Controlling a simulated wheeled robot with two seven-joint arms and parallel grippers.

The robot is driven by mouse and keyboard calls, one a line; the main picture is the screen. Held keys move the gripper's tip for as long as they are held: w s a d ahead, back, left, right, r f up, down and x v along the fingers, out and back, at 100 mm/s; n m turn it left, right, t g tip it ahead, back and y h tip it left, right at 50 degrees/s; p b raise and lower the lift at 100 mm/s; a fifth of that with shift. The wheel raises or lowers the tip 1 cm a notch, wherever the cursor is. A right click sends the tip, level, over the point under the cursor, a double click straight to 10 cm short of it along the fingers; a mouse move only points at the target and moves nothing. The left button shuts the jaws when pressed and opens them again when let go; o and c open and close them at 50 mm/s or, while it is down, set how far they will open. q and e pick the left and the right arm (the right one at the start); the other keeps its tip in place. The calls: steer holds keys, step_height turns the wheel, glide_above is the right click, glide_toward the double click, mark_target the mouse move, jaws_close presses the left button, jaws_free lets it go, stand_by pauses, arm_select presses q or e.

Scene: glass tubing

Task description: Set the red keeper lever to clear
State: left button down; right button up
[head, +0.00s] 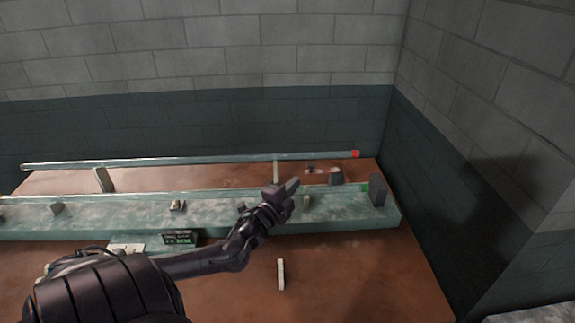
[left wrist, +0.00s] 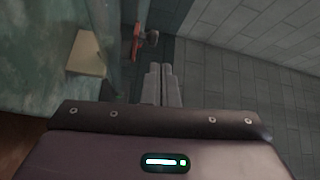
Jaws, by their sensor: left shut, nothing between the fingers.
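A small red part with a dark round knob (left wrist: 138,42), which looks like the keeper lever, shows beyond my fingertips in the left wrist view. In the head view a small reddish and dark piece (head: 311,168) lies behind my gripper; I cannot tell if it is the same part, nor its setting. My left gripper (head: 295,184) is shut and empty, held above the right part of the green bed. Its two fingers (left wrist: 163,70) are together in the left wrist view, apart from the red part. My right gripper is not in view.
A long glass tube (head: 220,160) with a red end (head: 355,154) runs behind the mottled green bed (head: 120,214). A dark block (head: 377,190) stands at the bed's right end. A small display (head: 180,239) and an upright pale piece (head: 281,274) are in front.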

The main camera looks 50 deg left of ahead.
arm_select(q)
steer(key=shift+s+a+f, duration=0.1)
steer(key=shift+s+a, duration=0.4)
steer(key=shift+s, duration=0.1)
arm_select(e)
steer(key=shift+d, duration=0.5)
arm_select(q)
steer(key=shift+d, duration=0.1)
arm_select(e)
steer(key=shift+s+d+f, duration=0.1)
